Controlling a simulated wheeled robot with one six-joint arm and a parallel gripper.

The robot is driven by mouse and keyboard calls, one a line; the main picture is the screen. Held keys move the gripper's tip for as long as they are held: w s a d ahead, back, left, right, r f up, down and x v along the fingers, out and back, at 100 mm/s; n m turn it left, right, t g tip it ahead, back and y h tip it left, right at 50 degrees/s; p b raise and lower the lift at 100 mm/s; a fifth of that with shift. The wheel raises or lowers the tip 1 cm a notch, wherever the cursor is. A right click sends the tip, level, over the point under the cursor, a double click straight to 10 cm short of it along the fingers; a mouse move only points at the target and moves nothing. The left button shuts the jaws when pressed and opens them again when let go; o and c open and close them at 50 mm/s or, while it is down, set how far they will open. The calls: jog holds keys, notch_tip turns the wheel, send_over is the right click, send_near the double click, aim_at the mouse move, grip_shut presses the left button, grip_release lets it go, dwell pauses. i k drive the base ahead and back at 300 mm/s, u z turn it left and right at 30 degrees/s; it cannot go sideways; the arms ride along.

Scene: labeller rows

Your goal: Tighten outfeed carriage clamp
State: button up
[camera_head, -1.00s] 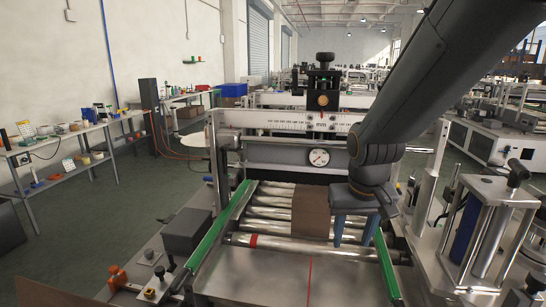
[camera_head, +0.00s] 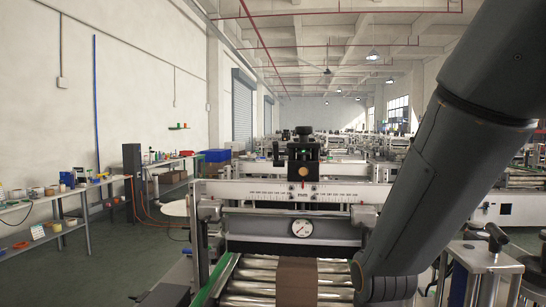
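A black carriage (camera_head: 303,152) sits on a white beam with a millimetre scale (camera_head: 250,192), near the middle of the picture. It has a dark knob (camera_head: 303,132) on top and a round brass-coloured knob (camera_head: 303,170) on its front. I cannot tell which part is the outfeed carriage clamp, or how tight it is. My arm (camera_head: 430,190) comes down from the upper right, right of the carriage and apart from it in the picture. My gripper is below the bottom edge of the picture, so its fingers are hidden.
A round dial gauge (camera_head: 302,228) sits below the scale beam. A brown box (camera_head: 297,280) lies on the metal rollers (camera_head: 250,287). A post with a black-knobbed fixture (camera_head: 487,255) stands at the right. Shelves with small parts (camera_head: 60,215) line the left wall, with open floor before them.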

aim_at(276, 163)
jog(key=k, duration=1.3)
jog(key=z, duration=0.35)
jog(key=i, duration=0.75)
jog(key=u, duration=0.5)
